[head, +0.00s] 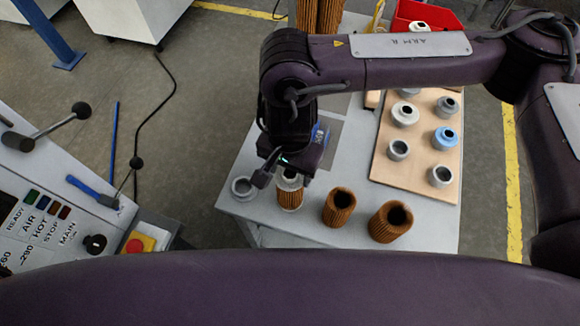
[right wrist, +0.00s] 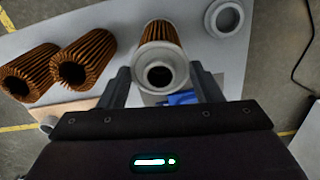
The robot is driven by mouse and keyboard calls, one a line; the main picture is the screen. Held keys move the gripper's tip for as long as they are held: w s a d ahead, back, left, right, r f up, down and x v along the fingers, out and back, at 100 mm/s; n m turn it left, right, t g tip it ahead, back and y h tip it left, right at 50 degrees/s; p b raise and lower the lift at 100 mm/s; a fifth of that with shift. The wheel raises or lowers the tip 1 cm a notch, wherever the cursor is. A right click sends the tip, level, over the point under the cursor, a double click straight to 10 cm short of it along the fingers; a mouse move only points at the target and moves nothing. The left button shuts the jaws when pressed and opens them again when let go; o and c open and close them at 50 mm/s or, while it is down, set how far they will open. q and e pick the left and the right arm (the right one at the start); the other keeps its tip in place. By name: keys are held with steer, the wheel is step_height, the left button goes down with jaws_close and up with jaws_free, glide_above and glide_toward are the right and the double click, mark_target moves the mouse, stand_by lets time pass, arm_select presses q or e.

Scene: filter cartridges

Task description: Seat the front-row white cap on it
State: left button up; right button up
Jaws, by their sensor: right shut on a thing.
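A white cap (head: 289,182) with a dark round hole is held by my right gripper (head: 285,172). In the right wrist view the cap (right wrist: 159,70) sits between the two fingers of the gripper (right wrist: 163,88), which are shut on its sides. The cap is in line with the top end of an upright brown pleated cartridge (head: 290,200), also in the right wrist view (right wrist: 162,31). It appears on or just over that end; I cannot tell whether it is fully down. My left gripper is not in view.
Two uncapped brown cartridges (head: 339,208) (head: 390,223) stand to the right. A loose grey-white ring cap (head: 243,188) lies at the table's left corner. A wooden board (head: 420,160) holds several white and grey caps and a blue cap (head: 445,137). A red bin (head: 428,14) is behind.

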steer(key=shift+f+b, duration=0.4)
steer(key=o, duration=1)
steer(key=shift+r, duration=0.1)
steer(key=shift+r+b, duration=0.3)
steer(key=shift+r, duration=3.55)
